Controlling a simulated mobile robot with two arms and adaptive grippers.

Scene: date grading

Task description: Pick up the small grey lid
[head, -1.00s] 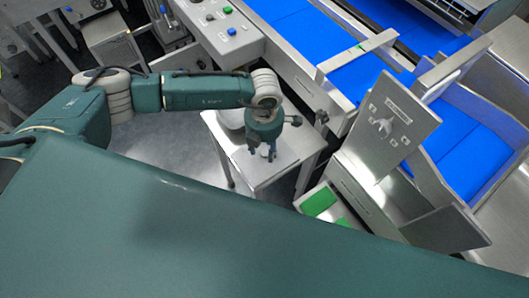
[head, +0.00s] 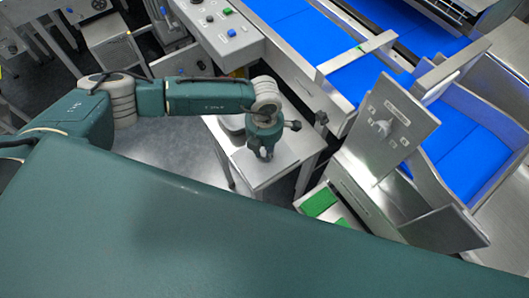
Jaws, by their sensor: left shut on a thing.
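My left gripper (head: 265,155) points down over the small steel side table (head: 285,165), with its fingers low and close to the top. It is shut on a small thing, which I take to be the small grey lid. The fingers cover nearly all of it, so its shape and whether it still touches the table cannot be made out. My right gripper is not in view.
A round grey container (head: 232,123) stands on the side table just behind the gripper, partly hidden by my arm. A control panel (head: 215,25) and blue conveyor (head: 345,70) lie beyond. A box with green pads (head: 320,201) stands at right.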

